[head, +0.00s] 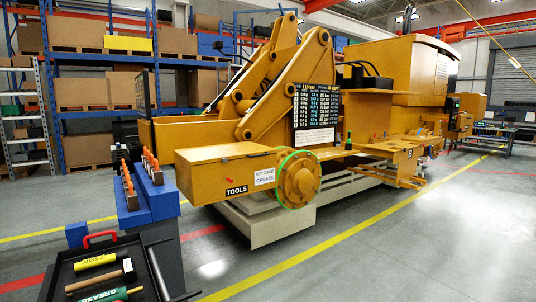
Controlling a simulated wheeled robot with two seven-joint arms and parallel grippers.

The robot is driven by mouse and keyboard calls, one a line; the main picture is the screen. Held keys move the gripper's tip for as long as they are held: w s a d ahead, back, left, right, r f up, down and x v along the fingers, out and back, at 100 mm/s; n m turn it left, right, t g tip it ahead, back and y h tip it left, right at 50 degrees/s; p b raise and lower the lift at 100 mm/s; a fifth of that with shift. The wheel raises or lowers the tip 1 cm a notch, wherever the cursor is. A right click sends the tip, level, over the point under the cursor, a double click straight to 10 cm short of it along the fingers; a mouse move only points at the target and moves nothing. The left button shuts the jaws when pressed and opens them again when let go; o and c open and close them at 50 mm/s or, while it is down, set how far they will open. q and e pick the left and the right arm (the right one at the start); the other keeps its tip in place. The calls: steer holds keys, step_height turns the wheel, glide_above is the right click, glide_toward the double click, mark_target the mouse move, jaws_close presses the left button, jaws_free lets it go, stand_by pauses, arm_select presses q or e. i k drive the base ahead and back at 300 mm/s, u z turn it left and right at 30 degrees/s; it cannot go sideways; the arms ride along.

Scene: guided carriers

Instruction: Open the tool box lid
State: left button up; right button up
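The tool box (212,180) is a long yellow box with a black TOOLS label on its front end, on the near side of the big yellow machine. Its flat top, the lid (225,151), looks closed. A white label (264,176) is on the box's front face. A round yellow flange with a green ring (298,180) stands at the box's right end and hides part of it. Neither of my grippers shows in the head view.
A black tray (70,262) with a yellow tube, a wooden-handled tool and a green grease tube is at the lower left. Blue blocks with orange-topped pieces (152,195) stand left of the box. Shelves with cartons (85,92) are behind. Floor at the right is clear.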

mark_target(193, 156)
steer(key=z, duration=0.25)
steer(key=i, duration=2.8)
steer(key=u, duration=0.2)
